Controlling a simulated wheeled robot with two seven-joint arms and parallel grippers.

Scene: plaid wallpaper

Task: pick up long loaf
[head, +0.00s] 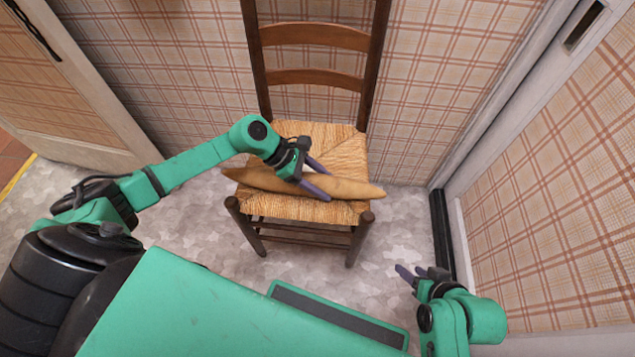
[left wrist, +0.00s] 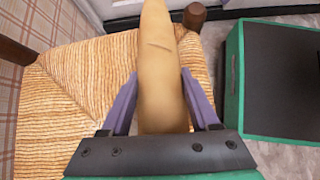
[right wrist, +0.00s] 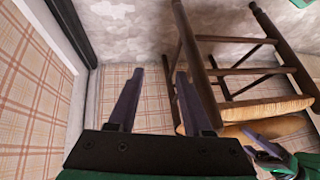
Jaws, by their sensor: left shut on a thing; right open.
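The long loaf (head: 345,187) is a tan, tapered baguette. It lies across the front of the woven chair seat (head: 345,150), and its right end reaches past the seat's side. My left gripper (head: 321,183) is shut on the loaf near its middle, one finger on each side. In the left wrist view the loaf (left wrist: 160,75) runs between the purple fingers (left wrist: 155,100). Whether the loaf touches the seat is hard to tell. My right gripper (head: 408,273) is open and empty, low at the right of the chair. In the right wrist view its fingers (right wrist: 153,100) are apart with nothing between them.
The wooden chair (head: 312,78) has a tall ladder back against the plaid wall (head: 170,75). A door frame (head: 500,85) stands at the right and a pale door (head: 80,110) at the left. Grey floor (head: 400,235) is clear around the chair.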

